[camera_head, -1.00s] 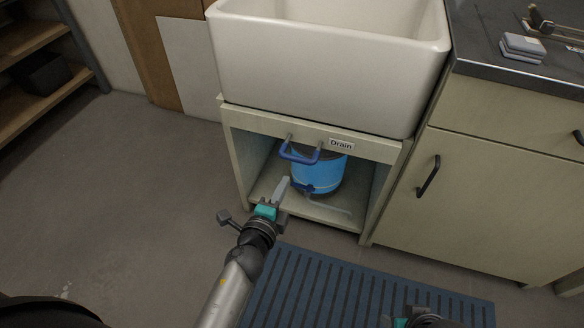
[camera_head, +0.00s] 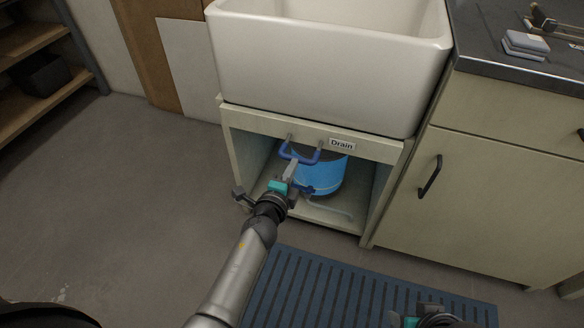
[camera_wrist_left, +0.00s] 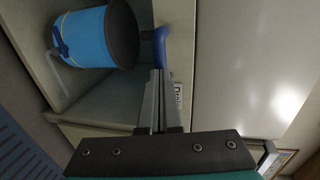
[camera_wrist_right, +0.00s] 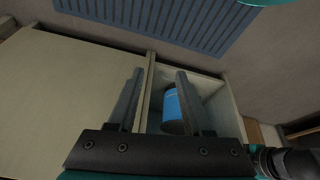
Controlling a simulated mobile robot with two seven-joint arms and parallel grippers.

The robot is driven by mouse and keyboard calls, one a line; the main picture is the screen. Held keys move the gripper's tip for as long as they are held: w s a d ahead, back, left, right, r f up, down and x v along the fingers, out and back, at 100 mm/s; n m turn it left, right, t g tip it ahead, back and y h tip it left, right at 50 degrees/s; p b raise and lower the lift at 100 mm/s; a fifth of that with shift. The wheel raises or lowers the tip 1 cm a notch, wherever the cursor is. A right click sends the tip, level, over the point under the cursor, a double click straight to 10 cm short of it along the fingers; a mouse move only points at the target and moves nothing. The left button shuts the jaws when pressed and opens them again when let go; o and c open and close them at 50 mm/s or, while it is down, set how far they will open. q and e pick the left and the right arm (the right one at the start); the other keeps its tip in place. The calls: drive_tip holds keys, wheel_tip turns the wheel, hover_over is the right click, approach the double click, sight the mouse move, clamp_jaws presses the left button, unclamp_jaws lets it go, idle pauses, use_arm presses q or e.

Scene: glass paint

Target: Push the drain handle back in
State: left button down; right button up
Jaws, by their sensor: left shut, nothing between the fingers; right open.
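The blue U-shaped drain handle (camera_head: 303,159) sticks out on two metal rods from the rail under the sink, left of the "Drain" label (camera_head: 341,144). My left gripper (camera_head: 291,168) is shut and empty, its fingertips right in front of the handle's crossbar. In the left wrist view, the handle (camera_wrist_left: 160,45) is just beyond the closed fingertips (camera_wrist_left: 160,75); I cannot tell whether they touch. My right gripper (camera_wrist_right: 160,85) is open and empty in its own wrist view, and only partly shows at the bottom edge of the head view.
A blue bucket (camera_head: 322,177) stands in the open cabinet (camera_head: 240,160) below the white sink (camera_head: 325,60). A cupboard (camera_head: 480,200) stands to the right, under a dark countertop (camera_head: 480,55). A blue slatted mat (camera_head: 340,295) lies in front. The floor to the left is clear.

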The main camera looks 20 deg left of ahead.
sight(297, 157)
use_arm(q)
drive_tip(key=x, duration=0.3)
drive_tip(key=shift+w+d+r+b, duration=0.1)
drive_tip(key=shift+w+r+b, duration=0.15)
drive_tip(key=shift+w+b, duration=0.15)
drive_tip(key=shift+w, duration=0.3)
drive_tip(key=shift+w+r, duration=0.1)
drive_tip(key=shift+r, duration=0.1)
use_arm(e)
wheel_tip(297, 157, up, 2)
drive_tip(key=shift+s, duration=0.1)
use_arm(q)
drive_tip(key=shift+r, duration=0.1)
